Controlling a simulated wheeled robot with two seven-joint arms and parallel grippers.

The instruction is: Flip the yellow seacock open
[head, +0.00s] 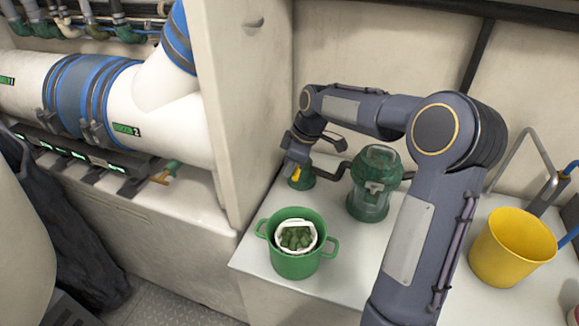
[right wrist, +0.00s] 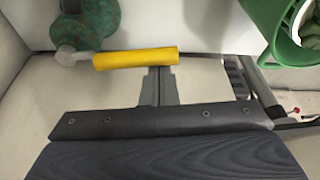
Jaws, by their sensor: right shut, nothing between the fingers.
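The seacock has a green body (head: 303,181) and a yellow lever handle (head: 295,173), and it stands on the white counter near the back wall. In the right wrist view, the yellow handle (right wrist: 136,59) lies across the picture, joined at its left end to a metal pivot by the green body (right wrist: 85,22). My right gripper (head: 292,165) is over the seacock. Its closed fingers (right wrist: 158,72) point at the handle's right part, with tips right at its edge; contact cannot be told. They hold nothing. My left gripper is not in view.
A green lantern-like strainer with a clear bowl (head: 370,200) stands right of the seacock. A green two-handled pot (head: 295,263) holding a white bag sits in front. A yellow bucket (head: 497,262) is at the right. A beige partition (head: 243,130) rises at the left.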

